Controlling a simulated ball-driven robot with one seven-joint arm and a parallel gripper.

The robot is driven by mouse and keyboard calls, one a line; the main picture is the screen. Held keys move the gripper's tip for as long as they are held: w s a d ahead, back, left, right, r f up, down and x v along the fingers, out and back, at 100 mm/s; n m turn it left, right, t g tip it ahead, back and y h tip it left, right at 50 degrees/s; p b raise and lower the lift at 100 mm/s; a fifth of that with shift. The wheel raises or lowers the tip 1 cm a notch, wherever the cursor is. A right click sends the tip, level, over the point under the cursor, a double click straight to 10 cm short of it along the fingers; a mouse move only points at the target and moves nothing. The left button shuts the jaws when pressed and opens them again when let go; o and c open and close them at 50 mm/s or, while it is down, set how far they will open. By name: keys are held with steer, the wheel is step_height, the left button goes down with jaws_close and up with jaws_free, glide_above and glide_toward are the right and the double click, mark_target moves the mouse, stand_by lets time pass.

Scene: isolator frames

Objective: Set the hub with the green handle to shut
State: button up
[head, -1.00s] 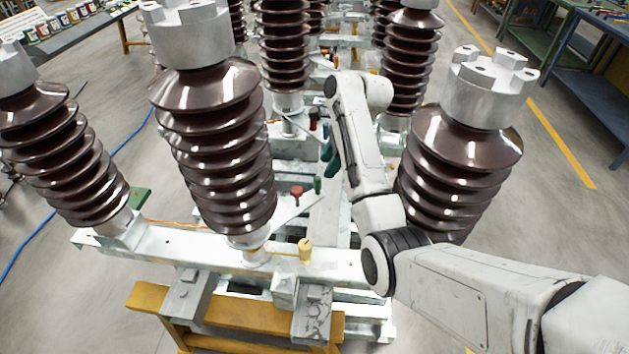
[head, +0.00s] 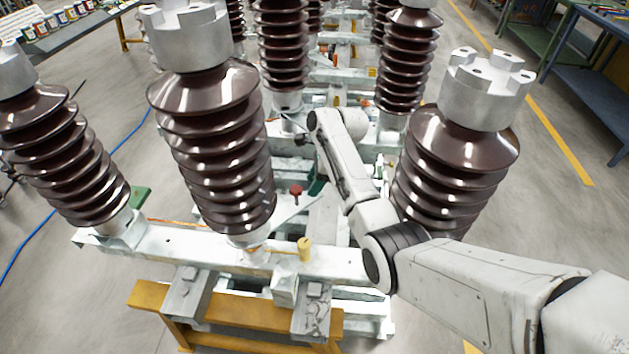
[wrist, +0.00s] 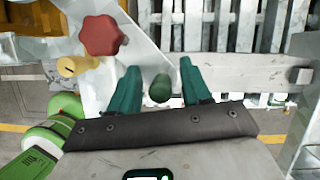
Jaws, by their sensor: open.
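The green handle (wrist: 160,88) shows in the wrist view as a short dark-green rounded grip. It lies between the two teal fingers of my gripper (wrist: 160,84). The fingers are open, with a gap on either side of the handle. How deep the handle sits between them I cannot tell. In the head view my gripper (head: 316,186) is low behind the front left insulator, mostly hidden by my arm, and I cannot make out the green handle there. The hub under the handle is hidden.
A red knob (wrist: 102,36) and a yellow handle (wrist: 78,66) sit close to the left of my gripper. Ribbed brown insulators (head: 215,150) stand on both sides of my arm. A white steel frame (head: 190,248) lies below on a yellow stand (head: 235,318).

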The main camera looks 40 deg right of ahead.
steer(key=shift+f, duration=0.1)
jaws_close()
stand_by(0.4)
